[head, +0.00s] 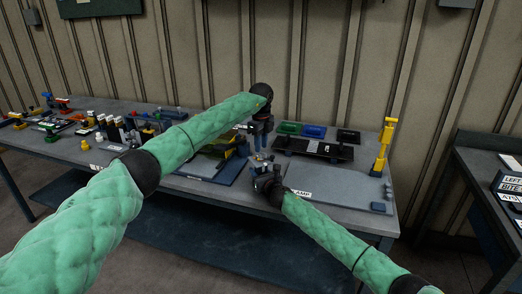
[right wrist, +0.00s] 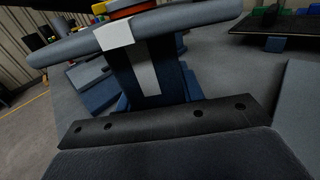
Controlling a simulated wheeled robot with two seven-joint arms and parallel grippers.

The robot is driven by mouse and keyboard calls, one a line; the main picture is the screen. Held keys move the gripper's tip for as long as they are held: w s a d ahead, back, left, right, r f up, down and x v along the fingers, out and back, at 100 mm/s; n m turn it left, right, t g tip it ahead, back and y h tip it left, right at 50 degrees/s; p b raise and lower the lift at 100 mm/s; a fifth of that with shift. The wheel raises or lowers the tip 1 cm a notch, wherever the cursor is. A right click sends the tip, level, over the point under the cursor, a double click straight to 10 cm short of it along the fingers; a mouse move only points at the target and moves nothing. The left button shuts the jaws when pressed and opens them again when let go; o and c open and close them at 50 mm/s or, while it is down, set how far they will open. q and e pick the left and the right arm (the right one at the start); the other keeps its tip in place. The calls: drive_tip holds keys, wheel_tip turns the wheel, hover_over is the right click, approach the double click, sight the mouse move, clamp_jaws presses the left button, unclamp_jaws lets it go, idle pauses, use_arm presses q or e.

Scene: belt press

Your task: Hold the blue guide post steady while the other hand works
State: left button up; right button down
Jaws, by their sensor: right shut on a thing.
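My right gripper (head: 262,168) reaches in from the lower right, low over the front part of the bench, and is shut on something. In the right wrist view a dark blue upright piece with a pale stripe (right wrist: 148,72) stands just past the gripper's bolted plate. It looks like the blue guide post, though its ends are hidden. My left gripper (head: 262,132) points down just above the right one. Its two dark fingers show apart, with nothing clearly between them.
The bench (head: 345,222) has a flat grey plate (head: 330,185) to the right and a yellow upright tool (head: 384,145) beyond it. Several small parts crowd the left side. Another table stands at far right.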

sight(261, 155)
use_arm(q)
drive_tip(key=shift+f, duration=1.35)
clamp_jaws()
